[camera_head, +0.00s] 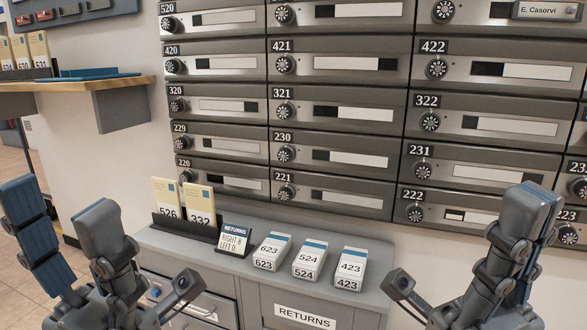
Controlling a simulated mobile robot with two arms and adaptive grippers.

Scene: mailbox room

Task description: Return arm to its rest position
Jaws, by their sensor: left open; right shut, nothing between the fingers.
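My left gripper (142,255) is at the lower left, in front of the grey returns cabinet's left side. It is open with nothing between its fingers. My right gripper (465,255) is at the lower right, in front of the lower mailboxes. It is shut and holds nothing. Both grippers are apart from the cards and boxes. Parts of both arms run out of the bottom of the view.
Small white boxes labelled 623 (272,251), 524 (309,260) and 423 (350,268) stand on the cabinet top (366,243). Left of them are a RETURNS sign (234,239) and cards 332 (201,207) and 526 (166,198). Numbered mailboxes (338,158) fill the wall; a wooden shelf (75,85) juts out upper left.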

